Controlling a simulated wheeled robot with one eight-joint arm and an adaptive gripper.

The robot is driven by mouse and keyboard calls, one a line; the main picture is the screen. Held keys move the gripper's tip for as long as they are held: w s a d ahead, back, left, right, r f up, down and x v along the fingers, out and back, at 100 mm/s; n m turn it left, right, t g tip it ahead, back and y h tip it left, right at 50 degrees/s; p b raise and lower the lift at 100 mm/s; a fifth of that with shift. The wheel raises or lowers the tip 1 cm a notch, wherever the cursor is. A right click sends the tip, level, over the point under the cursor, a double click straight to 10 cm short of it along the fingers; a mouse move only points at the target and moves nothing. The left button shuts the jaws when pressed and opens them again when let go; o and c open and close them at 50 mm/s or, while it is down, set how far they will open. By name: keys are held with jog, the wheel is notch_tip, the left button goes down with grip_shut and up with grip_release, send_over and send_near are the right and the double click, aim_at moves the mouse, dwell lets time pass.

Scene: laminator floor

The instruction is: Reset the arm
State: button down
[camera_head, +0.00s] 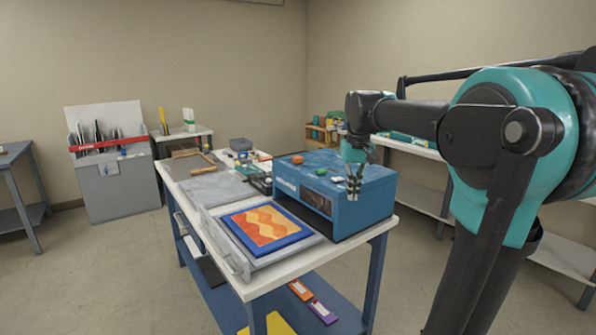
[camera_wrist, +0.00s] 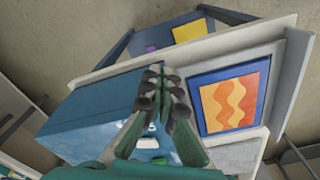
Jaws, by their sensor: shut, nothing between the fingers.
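My arm (camera_head: 422,118) reaches in from the right of the head view, teal and black. My gripper (camera_head: 354,187) hangs from its end, fingers pointing down, in front of the top right part of the blue laminator (camera_head: 345,214). In the wrist view my gripper (camera_wrist: 163,84) shows with its fingertips together and nothing between them. The blue laminator (camera_wrist: 88,115) lies below and to the left of the fingers there. I cannot tell the exact gap between fingertips and laminator.
A blue-framed orange and yellow sheet (camera_head: 266,227) lies on a grey tray left of the laminator; it also shows in the wrist view (camera_wrist: 230,101). Small red (camera_head: 297,160) and green (camera_head: 324,173) items sit on the laminator. A grey cabinet (camera_head: 118,190) stands at back left, with open floor before it.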

jog(key=s+d+f+t, duration=0.1)
jog(key=s+f, duration=0.9)
jog(key=f, duration=0.3)
jog(key=s+d+f+m+t, duration=0.1)
jog(key=s+d+f+t, duration=0.1)
jog(key=s+f, duration=0.8)
notch_tip(320, 180, down, 4)
jog(key=shift+r, duration=0.1)
